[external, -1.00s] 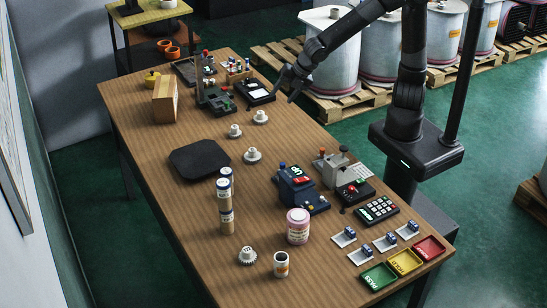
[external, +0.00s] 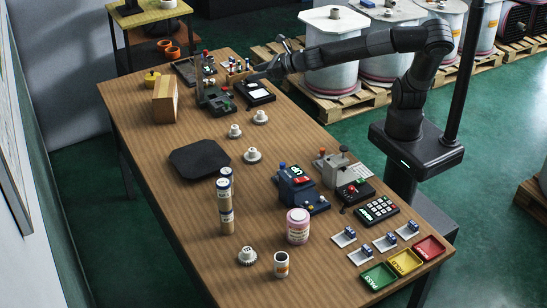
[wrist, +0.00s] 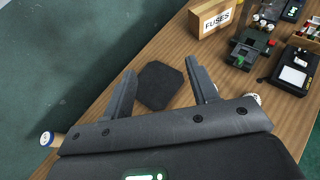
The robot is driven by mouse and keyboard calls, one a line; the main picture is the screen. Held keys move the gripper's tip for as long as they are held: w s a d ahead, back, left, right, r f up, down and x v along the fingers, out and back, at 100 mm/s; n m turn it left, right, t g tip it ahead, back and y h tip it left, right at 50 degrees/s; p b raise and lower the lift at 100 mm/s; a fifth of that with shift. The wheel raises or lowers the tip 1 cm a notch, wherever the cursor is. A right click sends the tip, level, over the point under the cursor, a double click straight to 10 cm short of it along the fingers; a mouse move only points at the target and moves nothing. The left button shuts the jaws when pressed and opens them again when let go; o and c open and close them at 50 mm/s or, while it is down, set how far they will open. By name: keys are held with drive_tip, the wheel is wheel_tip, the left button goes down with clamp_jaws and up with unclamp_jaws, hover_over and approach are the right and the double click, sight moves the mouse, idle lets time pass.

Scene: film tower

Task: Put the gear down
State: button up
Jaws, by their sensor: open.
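Several white gears stand apart on the wooden table in the external view: one (external: 260,117) near the right edge, one (external: 235,131) to its left, one (external: 252,155) by the black mat (external: 198,158), and a toothed one (external: 247,256) at the front. My gripper (external: 262,71) is above the table's far right part, beside the small rack. In the wrist view my gripper (wrist: 160,70) is open with nothing between its fingers; the black mat (wrist: 159,86) shows below. A white piece (wrist: 253,99) peeks out behind the gripper body there, mostly hidden.
A wooden fuse box (wrist: 216,16) and a dark green device (wrist: 250,48) stand on the far half. A black scale-like device (external: 254,93) is just below my gripper.

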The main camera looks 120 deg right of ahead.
approach(248, 155)
drive_tip(key=w+d, duration=0.3)
drive_tip(key=shift+w+d, duration=0.1)
drive_tip(key=shift+d, duration=0.1)
drive_tip(key=shift+w+d+f, duration=0.15)
drive_tip(key=shift+d+f, duration=0.05)
drive_tip(key=shift+f, duration=0.15)
drive_tip(key=shift+x, duration=2.2)
drive_tip(key=shift+c, duration=0.2)
drive_tip(key=c, duration=1.1)
drive_tip(key=shift+r, duration=0.1)
clamp_jaws()
